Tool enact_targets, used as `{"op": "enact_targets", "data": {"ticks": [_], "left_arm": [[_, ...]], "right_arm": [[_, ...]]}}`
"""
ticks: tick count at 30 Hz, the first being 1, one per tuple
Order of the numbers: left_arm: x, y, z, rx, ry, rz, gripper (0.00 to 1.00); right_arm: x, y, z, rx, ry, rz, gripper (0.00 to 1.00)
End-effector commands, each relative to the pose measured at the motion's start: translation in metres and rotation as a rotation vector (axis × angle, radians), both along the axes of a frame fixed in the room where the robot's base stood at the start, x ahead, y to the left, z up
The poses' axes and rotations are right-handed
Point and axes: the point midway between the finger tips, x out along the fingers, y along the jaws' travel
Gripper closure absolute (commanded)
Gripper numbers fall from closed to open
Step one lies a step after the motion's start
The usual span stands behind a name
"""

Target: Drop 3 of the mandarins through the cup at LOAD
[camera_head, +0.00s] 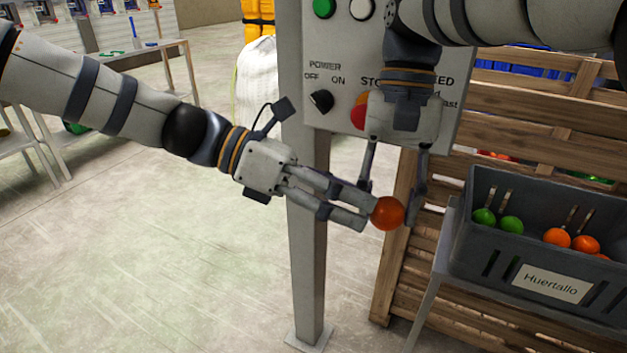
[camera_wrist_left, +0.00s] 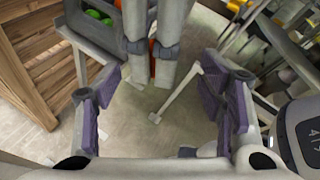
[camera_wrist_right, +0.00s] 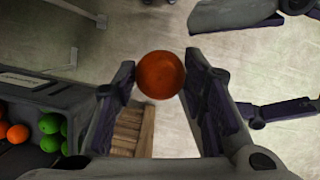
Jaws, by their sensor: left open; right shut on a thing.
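An orange mandarin (camera_head: 387,213) is between the fingertips of my right gripper (camera_head: 389,203), which points down in front of the control panel. In the right wrist view the mandarin (camera_wrist_right: 160,75) sits between the fingertips. My left gripper (camera_head: 366,214) reaches in from the left, its fingertips beside the mandarin in the picture. In the left wrist view its fingers (camera_wrist_left: 162,105) are wide apart, with the right gripper's fingers beyond and a sliver of orange partly hidden behind them. More orange mandarins (camera_head: 585,244) lie in the grey crate (camera_head: 470,245). The cup at LOAD is not visible.
Green fruits (camera_head: 484,216) share the crate, which is labelled Huertallo and stands on a stand at the right. The control panel (camera_head: 335,90) on its post (camera_head: 308,270) is behind my grippers. Wooden slats (camera_head: 545,80) stand behind the crate.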

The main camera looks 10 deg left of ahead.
Motion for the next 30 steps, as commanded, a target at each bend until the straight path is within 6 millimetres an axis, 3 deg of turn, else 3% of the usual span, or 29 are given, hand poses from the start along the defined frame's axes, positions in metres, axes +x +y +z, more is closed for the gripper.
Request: {"op": "enact_targets", "data": {"ticks": [3,9,19,26,28,29,30], "left_arm": [[0.001,-0.026,-0.012,0.001,0.004,-0.003,0.37],[0.005,-0.054,-0.022,0.002,0.0,-0.001,0.37],[0.005,-0.06,-0.024,0.001,-0.001,0.0,0.37],[0.005,-0.06,-0.024,0.002,0.0,-0.001,0.87],[0.004,-0.06,-0.024,0.001,0.0,-0.003,0.9],[0.004,-0.06,-0.023,0.0,0.0,-0.002,0.9],[0.004,-0.06,-0.023,0.0,-0.001,-0.004,0.9]], "right_arm": [[0.0,0.0,0.0,0.0,0.0,0.0,0.89],[0.0,0.0,0.0,0.0,-0.001,0.0,0.89],[0.0,0.0,0.001,0.0,-0.001,0.0,0.89],[0.0,0.0,0.0,0.0,-0.002,0.0,0.89],[0.0,0.0,0.0,0.0,-0.003,0.0,0.89],[0.0,0.0,0.0,0.0,-0.003,0.0,0.57],[0.001,0.0,0.0,0.001,-0.003,0.0,0.48]]}}
